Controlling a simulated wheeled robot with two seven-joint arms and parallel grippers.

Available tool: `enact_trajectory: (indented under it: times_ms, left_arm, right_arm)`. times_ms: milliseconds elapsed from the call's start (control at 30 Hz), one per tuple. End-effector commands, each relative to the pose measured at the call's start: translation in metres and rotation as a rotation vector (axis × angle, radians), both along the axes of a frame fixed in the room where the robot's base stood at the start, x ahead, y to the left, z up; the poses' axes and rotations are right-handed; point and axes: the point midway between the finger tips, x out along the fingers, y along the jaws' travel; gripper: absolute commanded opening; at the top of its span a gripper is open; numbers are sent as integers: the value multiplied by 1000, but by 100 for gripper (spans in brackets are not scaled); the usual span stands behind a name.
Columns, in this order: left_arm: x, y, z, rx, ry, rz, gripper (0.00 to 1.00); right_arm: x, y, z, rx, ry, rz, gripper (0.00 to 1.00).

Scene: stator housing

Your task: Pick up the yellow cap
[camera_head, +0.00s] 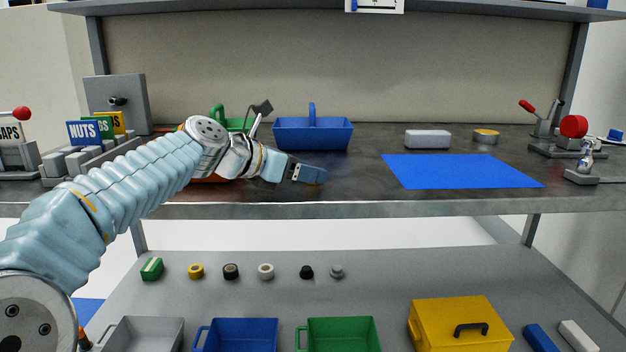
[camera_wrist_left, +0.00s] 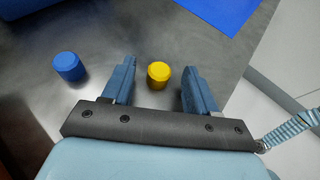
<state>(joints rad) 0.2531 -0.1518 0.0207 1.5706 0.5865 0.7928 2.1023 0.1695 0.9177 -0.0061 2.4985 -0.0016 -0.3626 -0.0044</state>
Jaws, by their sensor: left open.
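The yellow cap (camera_wrist_left: 158,75) is a small upright cylinder on the dark metal bench top. In the left wrist view it shows between the two spread fingers of my left gripper (camera_wrist_left: 160,68), with a gap on both sides. Whether the fingertips are down at its height I cannot tell. In the head view my left gripper (camera_head: 310,174) is low over the bench, near its front edge, and the cap cannot be made out there. My right gripper is in neither view.
A blue cap (camera_wrist_left: 69,67) stands left of the yellow one. A blue mat (camera_head: 460,171) lies to the right, with a grey block (camera_head: 428,139) behind it. A blue bin (camera_head: 312,134) stands behind the gripper. A lower shelf (camera_head: 390,285) holds several small parts and bins.

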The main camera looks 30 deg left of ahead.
Motion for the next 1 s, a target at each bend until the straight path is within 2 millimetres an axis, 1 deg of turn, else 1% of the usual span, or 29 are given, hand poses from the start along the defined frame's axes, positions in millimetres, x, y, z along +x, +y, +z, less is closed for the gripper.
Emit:
enact_trajectory:
  times_ms: [33,100,300,333,700,933,1000]
  left_arm:
    - [5,-2,-3,0,0,-1,58]
    - [9,-4,-4,0,0,-1,58]
    - [10,-4,-4,0,-1,0,58]
    - [10,-4,-4,0,-1,0,57]
    - [10,-4,-4,0,-1,1,0]
    - [10,-4,-4,0,-1,1,0]
    - [10,-4,-1,1,-1,1,0]
  right_arm:
    - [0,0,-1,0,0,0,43]
    - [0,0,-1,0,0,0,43]
    - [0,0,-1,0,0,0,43]
    - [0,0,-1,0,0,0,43]
    - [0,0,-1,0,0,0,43]
    - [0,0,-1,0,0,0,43]
    - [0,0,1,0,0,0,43]
